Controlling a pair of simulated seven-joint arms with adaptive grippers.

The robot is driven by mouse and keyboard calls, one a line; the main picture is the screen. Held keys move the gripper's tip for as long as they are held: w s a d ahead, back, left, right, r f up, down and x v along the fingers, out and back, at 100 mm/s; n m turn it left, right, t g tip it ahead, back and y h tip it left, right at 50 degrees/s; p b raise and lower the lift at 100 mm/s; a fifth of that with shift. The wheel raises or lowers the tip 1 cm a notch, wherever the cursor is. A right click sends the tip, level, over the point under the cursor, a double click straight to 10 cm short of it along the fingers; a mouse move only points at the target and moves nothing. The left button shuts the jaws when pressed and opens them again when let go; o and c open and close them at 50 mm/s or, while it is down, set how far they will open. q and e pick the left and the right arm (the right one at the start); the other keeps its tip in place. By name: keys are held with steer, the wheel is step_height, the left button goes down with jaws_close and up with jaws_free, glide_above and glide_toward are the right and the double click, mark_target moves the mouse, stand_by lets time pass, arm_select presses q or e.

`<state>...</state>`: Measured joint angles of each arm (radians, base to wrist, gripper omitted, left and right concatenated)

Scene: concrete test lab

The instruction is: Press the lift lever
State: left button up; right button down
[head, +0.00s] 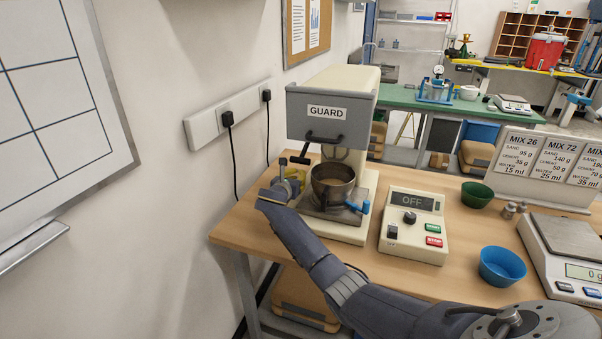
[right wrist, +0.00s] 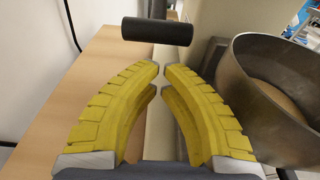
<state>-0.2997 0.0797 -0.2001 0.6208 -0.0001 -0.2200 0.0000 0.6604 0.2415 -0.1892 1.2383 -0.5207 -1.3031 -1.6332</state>
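The mixer (head: 364,84) stands at the left end of the wooden bench, with a grey guard (head: 328,117) on its front. The lift lever (head: 299,160) shows as a short black handle at the mixer's left side. In the right wrist view the black lever handle (right wrist: 157,29) lies crosswise just beyond my fingertips, apart from them in the picture. My right gripper (head: 298,173) is left of the metal bowl (head: 333,190). Its yellow fingers (right wrist: 162,70) are drawn together at the tips with a thin gap and nothing between them. My left gripper is not in view.
The bowl's wall (right wrist: 250,75) is close to the right of my fingers. A control box (head: 414,226) reading OFF stands right of the mixer. A blue bowl (head: 502,267), a green bowl (head: 477,195) and a scale (head: 566,245) are farther right. The wall is at left.

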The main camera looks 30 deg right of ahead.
steer(key=shift+x, duration=2.1)
